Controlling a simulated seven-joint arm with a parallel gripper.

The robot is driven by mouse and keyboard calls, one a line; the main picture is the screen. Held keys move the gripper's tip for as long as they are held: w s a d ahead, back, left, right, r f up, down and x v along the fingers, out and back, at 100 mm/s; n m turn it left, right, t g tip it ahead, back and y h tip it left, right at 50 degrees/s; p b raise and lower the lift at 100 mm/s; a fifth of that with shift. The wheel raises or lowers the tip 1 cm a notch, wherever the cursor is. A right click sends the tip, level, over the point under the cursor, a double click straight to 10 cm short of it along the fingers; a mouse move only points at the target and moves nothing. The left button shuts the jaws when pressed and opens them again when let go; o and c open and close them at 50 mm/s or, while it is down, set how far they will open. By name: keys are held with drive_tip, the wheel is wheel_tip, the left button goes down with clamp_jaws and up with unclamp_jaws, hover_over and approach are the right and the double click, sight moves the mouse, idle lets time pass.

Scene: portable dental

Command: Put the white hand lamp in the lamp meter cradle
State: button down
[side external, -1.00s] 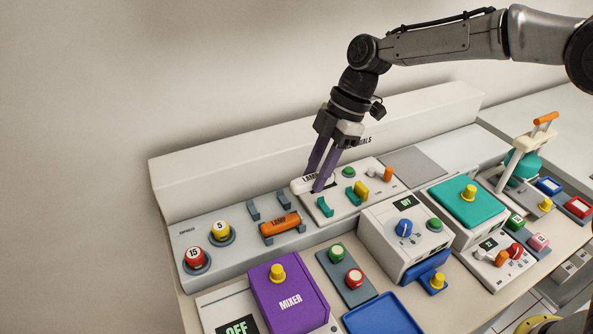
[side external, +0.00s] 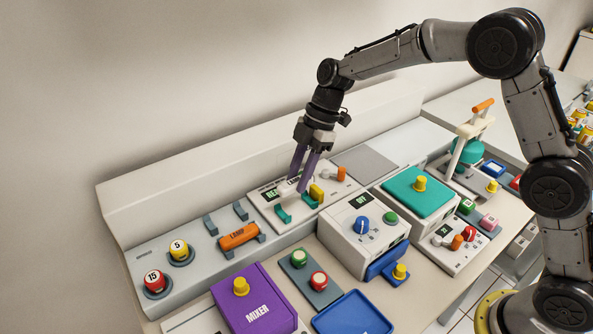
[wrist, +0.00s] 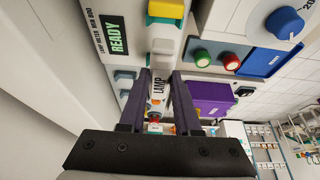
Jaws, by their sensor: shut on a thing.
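The white hand lamp, marked LAMP, is between the purple fingers of my gripper (side external: 298,184), and the wrist view shows its body (wrist: 158,88) lengthwise between them. My gripper (wrist: 161,76) is shut on it. In the side view the lamp (side external: 287,188) is partly hidden by the fingers. It is at the lamp meter, close to the teal cradle supports (side external: 281,214). I cannot tell whether it touches them. The meter's green display (wrist: 118,35) reads READY. A yellow block (side external: 317,192) stands at the meter, beyond the lamp's far end in the wrist view.
An orange lamp (side external: 239,236) lies in a holder on the left, beside empty grey holder posts (side external: 240,210). Red and yellow numbered knobs stand farther left. A white box with a blue knob (side external: 362,224) and the purple mixer (side external: 257,303) stand in front.

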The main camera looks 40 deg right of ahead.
drive_tip(key=shift+f, duration=2.65)
drive_tip(key=c, duration=0.5)
unclamp_jaws()
drive_tip(key=shift+c, duration=0.2)
drive_tip(key=shift+f, duration=0.1)
